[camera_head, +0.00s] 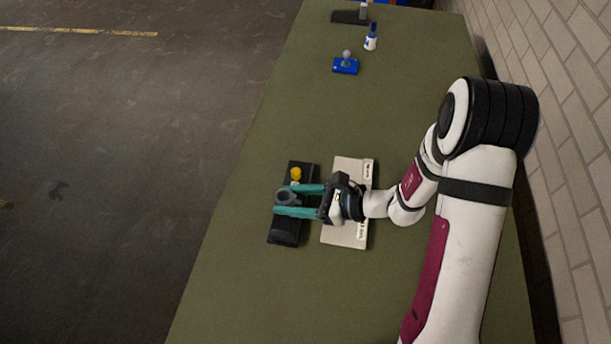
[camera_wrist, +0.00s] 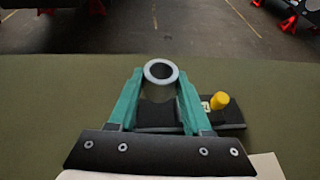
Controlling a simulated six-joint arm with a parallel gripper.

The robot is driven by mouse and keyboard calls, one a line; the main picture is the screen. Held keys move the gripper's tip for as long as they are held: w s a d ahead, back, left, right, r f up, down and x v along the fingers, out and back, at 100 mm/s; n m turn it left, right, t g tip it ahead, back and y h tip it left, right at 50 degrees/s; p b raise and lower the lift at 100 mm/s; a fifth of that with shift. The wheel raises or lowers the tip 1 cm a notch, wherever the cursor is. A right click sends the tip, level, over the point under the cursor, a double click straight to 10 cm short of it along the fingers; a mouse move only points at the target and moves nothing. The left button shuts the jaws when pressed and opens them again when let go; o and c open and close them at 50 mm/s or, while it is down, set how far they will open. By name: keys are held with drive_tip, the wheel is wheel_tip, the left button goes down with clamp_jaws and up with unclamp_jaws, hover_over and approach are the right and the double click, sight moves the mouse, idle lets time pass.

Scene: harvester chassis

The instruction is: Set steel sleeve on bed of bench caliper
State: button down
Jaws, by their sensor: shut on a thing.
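The steel sleeve (camera_wrist: 160,77) is a short grey tube with an open top, and it stands upright between the teal fingers of my gripper (camera_wrist: 159,98). My gripper is shut on the sleeve. In the head view the sleeve (camera_head: 286,197) and my gripper (camera_head: 296,200) are over the black bench caliper (camera_head: 287,229), a long dark block with a yellow knob (camera_head: 296,173) near its far end. The yellow knob (camera_wrist: 219,101) also shows in the wrist view, right of the sleeve. Whether the sleeve's foot touches the caliper bed cannot be told.
A pale flat board (camera_head: 347,236) lies right of the caliper, under my wrist. A blue block with a grey ball-topped post (camera_head: 346,65), a white-and-blue bottle (camera_head: 371,40) and a dark stand (camera_head: 349,17) are farther up the green bench (camera_head: 250,280). A brick wall borders the right side.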

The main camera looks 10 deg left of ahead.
hover_over(293, 223)
drive_tip(key=shift+f, duration=2.2)
drive_tip(key=shift+f, duration=0.25)
drive_tip(key=shift+f, duration=0.7)
drive_tip(key=shift+f, duration=0.25)
idle(0.7)
drive_tip(key=shift+f, duration=0.4)
drive_tip(key=shift+f, duration=0.1)
drive_tip(key=shift+c, duration=1.3)
unclamp_jaws()
